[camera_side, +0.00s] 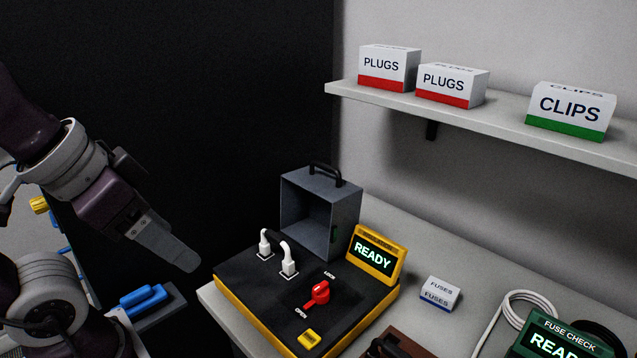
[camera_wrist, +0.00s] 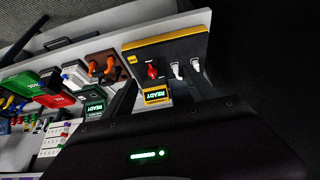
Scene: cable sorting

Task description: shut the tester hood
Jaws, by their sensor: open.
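The tester (camera_side: 240,285) is a yellow-edged box with a black top; it also shows in the wrist view (camera_wrist: 165,45). Its grey hood (camera_side: 345,222) is tipped up at the back, its hollow side facing the front, with a black handle (camera_side: 325,172) on top. Two white plugs joined by a short black cable (camera_side: 275,240) stand upright on the top. A red knob (camera_side: 318,293) sits between the LOCK and OPEN marks and points towards OPEN. My gripper (camera_side: 185,260) is open and empty, left of the tester and apart from it, seen nearly edge-on.
A yellow READY display (camera_side: 374,255) stands beside the hood. A FUSES box (camera_side: 439,293) and a green FUSE CHECK unit (camera_side: 560,340) lie to the right. A shelf (camera_side: 480,115) with PLUGS and CLIPS boxes hangs above. A blue-handled item (camera_side: 143,297) is below my gripper.

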